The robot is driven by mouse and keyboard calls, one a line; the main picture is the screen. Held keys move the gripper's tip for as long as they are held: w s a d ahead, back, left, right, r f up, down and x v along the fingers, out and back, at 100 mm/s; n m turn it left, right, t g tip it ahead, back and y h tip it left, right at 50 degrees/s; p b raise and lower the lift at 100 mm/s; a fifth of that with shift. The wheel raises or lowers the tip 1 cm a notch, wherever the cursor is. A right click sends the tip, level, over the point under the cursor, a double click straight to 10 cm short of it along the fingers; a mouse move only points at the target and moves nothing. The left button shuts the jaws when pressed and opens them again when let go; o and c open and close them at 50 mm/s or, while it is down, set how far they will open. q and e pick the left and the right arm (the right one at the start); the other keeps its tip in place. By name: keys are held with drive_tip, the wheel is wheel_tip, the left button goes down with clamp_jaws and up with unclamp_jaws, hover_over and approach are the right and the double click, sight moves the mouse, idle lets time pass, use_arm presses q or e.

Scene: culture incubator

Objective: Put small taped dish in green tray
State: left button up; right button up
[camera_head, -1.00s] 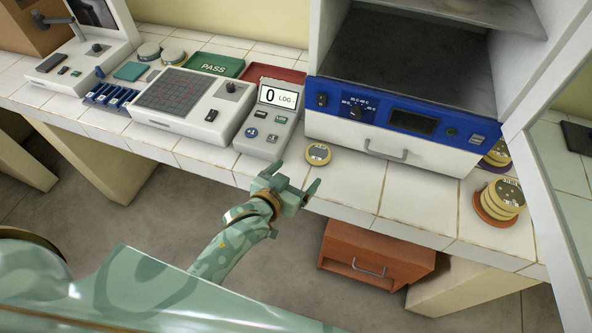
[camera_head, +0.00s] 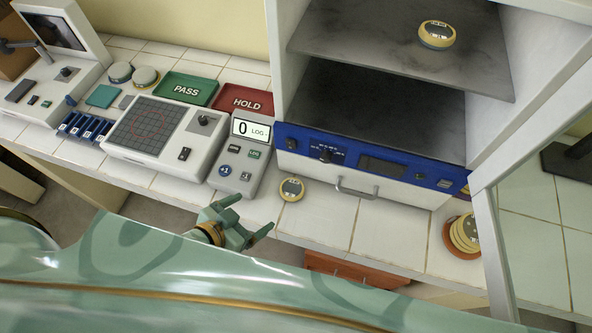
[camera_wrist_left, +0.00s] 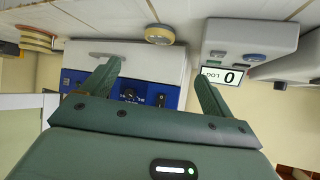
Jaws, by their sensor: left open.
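A small round dish (camera_head: 291,189) with a yellow rim and a label on top lies on the white tiled counter, just right of the counter device. It also shows in the left wrist view (camera_wrist_left: 160,34), beyond the fingertips. The green tray (camera_head: 178,86), marked PASS, lies at the back of the counter and looks empty. My left gripper (camera_head: 256,217) is open and empty at the counter's front edge, in front of the dish and apart from it. Its two fingers are spread in the wrist view (camera_wrist_left: 158,72). My right gripper is out of view.
A red HOLD tray (camera_head: 243,101) is beside the green tray. The counter device (camera_head: 241,160) and grid plate (camera_head: 152,130) stand in front of them. Two dishes stand left. The incubator (camera_head: 372,165) is open, with a dish (camera_head: 437,35) on its upper shelf. More dishes are stacked right.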

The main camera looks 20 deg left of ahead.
use_arm(q)
drive_tip(key=shift+n, duration=0.3)
drive_tip(key=b+x, duration=0.1)
drive_tip(key=x, duration=0.3)
drive_tip(key=shift+d+f, duration=0.1)
drive_tip(key=shift+f, duration=0.05)
approach(289, 191)
drive_tip(key=b+x, duration=0.1)
drive_tip(key=x, duration=0.2)
drive_tip(key=shift+w, duration=0.1)
drive_tip(key=shift+w+d+f, duration=0.1)
drive_tip(key=shift+w+d, duration=0.05)
drive_tip(key=shift+w, duration=0.05)
drive_tip(key=b+x, duration=0.1)
drive_tip(key=x, duration=0.4)
drive_tip(key=shift+w+d+f, duration=0.1)
drive_tip(key=shift+f, duration=0.15)
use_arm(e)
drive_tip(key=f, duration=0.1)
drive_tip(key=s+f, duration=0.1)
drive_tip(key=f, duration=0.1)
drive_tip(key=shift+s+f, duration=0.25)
use_arm(q)
drive_tip(key=c, duration=1.2)
drive_tip(key=shift+r, duration=0.1)
